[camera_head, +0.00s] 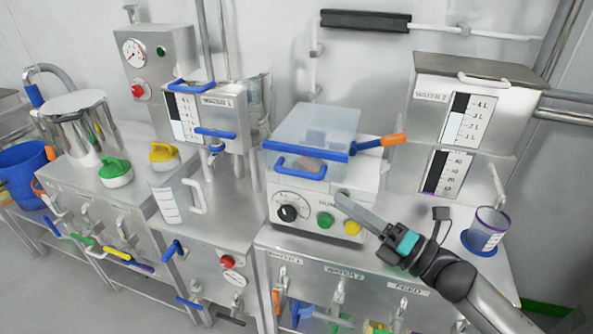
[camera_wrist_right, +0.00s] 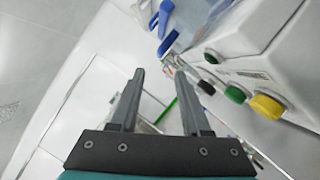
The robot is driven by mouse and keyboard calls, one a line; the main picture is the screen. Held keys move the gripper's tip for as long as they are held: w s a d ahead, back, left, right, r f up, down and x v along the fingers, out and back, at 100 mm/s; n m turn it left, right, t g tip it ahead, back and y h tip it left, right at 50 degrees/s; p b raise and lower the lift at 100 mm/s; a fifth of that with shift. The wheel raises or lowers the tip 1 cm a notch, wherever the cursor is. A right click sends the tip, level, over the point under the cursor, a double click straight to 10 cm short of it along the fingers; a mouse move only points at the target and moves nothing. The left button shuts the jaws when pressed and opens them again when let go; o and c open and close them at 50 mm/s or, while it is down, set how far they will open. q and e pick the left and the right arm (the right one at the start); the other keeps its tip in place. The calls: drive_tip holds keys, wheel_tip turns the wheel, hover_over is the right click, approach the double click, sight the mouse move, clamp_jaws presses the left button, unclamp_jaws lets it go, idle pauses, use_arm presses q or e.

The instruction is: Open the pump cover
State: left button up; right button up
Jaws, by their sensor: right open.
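The pump (camera_head: 290,200) is a white box on the steel counter, with a black dial, a green button and a yellow button on its front. Its clear cover (camera_head: 328,122) lies closed on top, with a blue front edge and a blue handle (camera_head: 299,167). My right gripper (camera_head: 343,196) is in front of the pump's right side, near the yellow button and to the right of the handle. It is open and empty. In the right wrist view, the two fingers (camera_wrist_right: 163,74) are spread, with the pump's buttons (camera_wrist_right: 236,94) to their right. My left gripper is not in view.
An orange-and-blue handle (camera_head: 380,142) sticks out right of the cover. The water 2 tank (camera_head: 462,125) stands at the right, with a clear cup (camera_head: 487,232) below it. The water 1 tank (camera_head: 205,108) and a jug (camera_head: 172,200) stand to the left.

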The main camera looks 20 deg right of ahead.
sight(297, 173)
drive_tip(key=x, duration=1.2)
clamp_jaws()
idle(1.3)
